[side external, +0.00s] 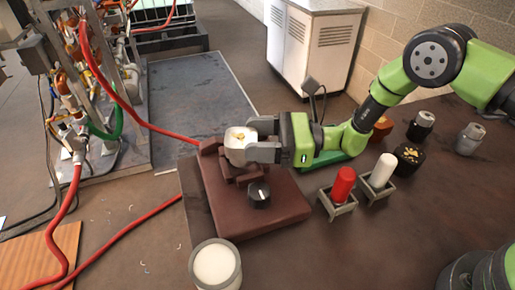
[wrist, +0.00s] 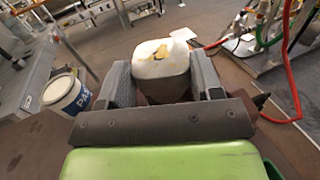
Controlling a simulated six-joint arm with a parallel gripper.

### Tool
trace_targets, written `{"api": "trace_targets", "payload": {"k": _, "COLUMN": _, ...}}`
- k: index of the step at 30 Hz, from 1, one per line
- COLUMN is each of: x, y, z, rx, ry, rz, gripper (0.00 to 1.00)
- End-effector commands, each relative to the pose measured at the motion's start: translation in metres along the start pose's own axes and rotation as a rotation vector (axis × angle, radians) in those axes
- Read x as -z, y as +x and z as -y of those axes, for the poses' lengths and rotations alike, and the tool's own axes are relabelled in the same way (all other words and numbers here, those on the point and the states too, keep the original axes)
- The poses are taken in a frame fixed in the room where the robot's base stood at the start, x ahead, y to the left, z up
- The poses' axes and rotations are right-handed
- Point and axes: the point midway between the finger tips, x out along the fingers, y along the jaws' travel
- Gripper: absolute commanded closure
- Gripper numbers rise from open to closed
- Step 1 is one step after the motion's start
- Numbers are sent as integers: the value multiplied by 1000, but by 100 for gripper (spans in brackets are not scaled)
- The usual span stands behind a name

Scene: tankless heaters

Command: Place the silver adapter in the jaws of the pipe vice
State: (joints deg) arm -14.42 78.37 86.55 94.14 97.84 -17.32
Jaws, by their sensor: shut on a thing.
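The silver adapter (side external: 239,154) looks whitish, with a yellow-gold patch on top. My gripper (side external: 260,138) comes in from the right and is shut on it, one grey finger on each side. In the wrist view the adapter (wrist: 161,66) sits upright between the two fingers (wrist: 160,78). The pipe vice (side external: 270,208) is a dark red-brown block with a black knob (side external: 259,194) at its front. The adapter is at the vice's jaws, which are partly hidden behind it and the gripper. I cannot tell whether it rests in them or is just above.
A red cylinder (side external: 343,184) and a white cylinder (side external: 382,171) stand in small holders to the right. Black and grey parts (side external: 421,126) stand further back. A pale-topped can (side external: 215,265) is at the front. Red hoses (side external: 120,238) run along the left.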

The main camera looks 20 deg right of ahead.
Motion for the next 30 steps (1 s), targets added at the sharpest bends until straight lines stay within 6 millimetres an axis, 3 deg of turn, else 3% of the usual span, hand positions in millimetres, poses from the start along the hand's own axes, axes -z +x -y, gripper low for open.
{"api": "trace_targets", "payload": {"k": 6, "x": 26, "y": 0, "z": 0, "rx": 1, "ry": 0, "rz": 2, "gripper": 86}}
{"api": "trace_targets", "payload": {"k": 19, "x": 32, "y": 0, "z": 0, "rx": 1, "ry": 0, "rz": 2, "gripper": 86}}
{"api": "trace_targets", "payload": {"k": 20, "x": 32, "y": 0, "z": 0, "rx": 0, "ry": 0, "rz": 0, "gripper": 36}}
{"api": "trace_targets", "payload": {"k": 22, "x": 32, "y": 0, "z": 0, "rx": 0, "ry": 0, "rz": 0, "gripper": 20}}
{"api": "trace_targets", "payload": {"k": 23, "x": 32, "y": 0, "z": 0, "rx": 0, "ry": 0, "rz": 0, "gripper": 15}}
{"api": "trace_targets", "payload": {"k": 30, "x": 32, "y": 0, "z": 0, "rx": 0, "ry": 0, "rz": 0, "gripper": 15}}
